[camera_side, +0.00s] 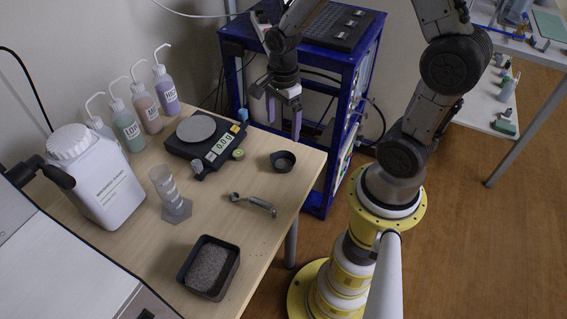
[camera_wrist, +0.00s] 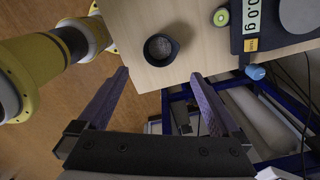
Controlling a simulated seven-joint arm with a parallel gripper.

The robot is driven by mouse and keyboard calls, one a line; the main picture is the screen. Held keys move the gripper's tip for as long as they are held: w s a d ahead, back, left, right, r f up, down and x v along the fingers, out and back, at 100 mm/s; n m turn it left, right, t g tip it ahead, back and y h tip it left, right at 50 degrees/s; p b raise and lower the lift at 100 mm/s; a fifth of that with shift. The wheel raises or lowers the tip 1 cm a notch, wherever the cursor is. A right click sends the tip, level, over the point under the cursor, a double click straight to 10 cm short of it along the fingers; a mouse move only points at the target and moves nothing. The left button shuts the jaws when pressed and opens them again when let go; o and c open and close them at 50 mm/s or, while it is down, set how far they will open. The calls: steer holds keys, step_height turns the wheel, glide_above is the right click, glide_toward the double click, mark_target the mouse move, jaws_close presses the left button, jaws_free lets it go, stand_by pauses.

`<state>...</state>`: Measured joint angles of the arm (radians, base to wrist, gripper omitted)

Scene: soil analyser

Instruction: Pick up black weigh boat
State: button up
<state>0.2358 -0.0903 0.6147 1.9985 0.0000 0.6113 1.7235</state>
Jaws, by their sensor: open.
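The black weigh boat (camera_side: 283,161) is a small round dark cup on the wooden table near its right edge. It appears to hold some grey material. In the wrist view the weigh boat (camera_wrist: 161,49) lies beyond the fingertips, between their lines. My gripper (camera_side: 284,119) is open and empty, with its fingers pointing down. It is above the table's back right corner, behind the weigh boat and apart from it. In the wrist view my gripper (camera_wrist: 159,75) shows two purple-grey fingers spread wide.
A black scale (camera_side: 207,140) with a round pan stands left of the weigh boat, a small green-topped item (camera_side: 238,154) between them. A metal scoop (camera_side: 253,203) and a black soil tray (camera_side: 209,267) lie nearer the front. A blue-framed rack (camera_side: 300,60) stands behind.

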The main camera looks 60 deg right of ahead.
mark_target(284, 165)
steer(key=f, duration=1.4)
steer(key=shift+d, duration=0.2)
steer(key=c, duration=0.9)
steer(key=shift+r, duration=0.15)
